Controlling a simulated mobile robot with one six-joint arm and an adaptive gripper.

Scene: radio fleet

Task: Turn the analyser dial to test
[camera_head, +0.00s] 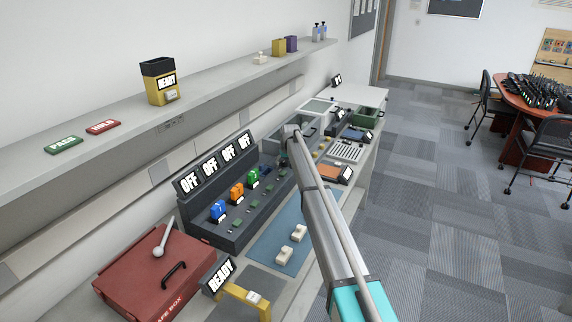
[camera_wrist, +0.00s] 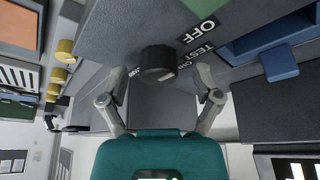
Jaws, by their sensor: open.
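The analyser dial (camera_wrist: 158,63) is a round black knob on a dark grey panel, in the upper middle of the wrist view. The OFF label (camera_wrist: 197,32) and the TEST label (camera_wrist: 201,49) are on the panel to its right. A small pale mark shows on the dial's lower right, but I cannot tell which label it points at. My gripper (camera_wrist: 160,76) is open, with one finger on each side of the dial and a gap on both sides. In the head view the arm's end (camera_head: 292,131) is over the grey equipment along the bench, and the dial is hidden there.
A blue block (camera_wrist: 280,64) sticks out right of the dial, and yellow knobs (camera_wrist: 66,50) line the left. In the head view a charger rack (camera_head: 225,205) with OFF screens, a red box (camera_head: 150,270) and a blue mat (camera_head: 275,240) crowd the bench. A shelf (camera_head: 215,85) runs above.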

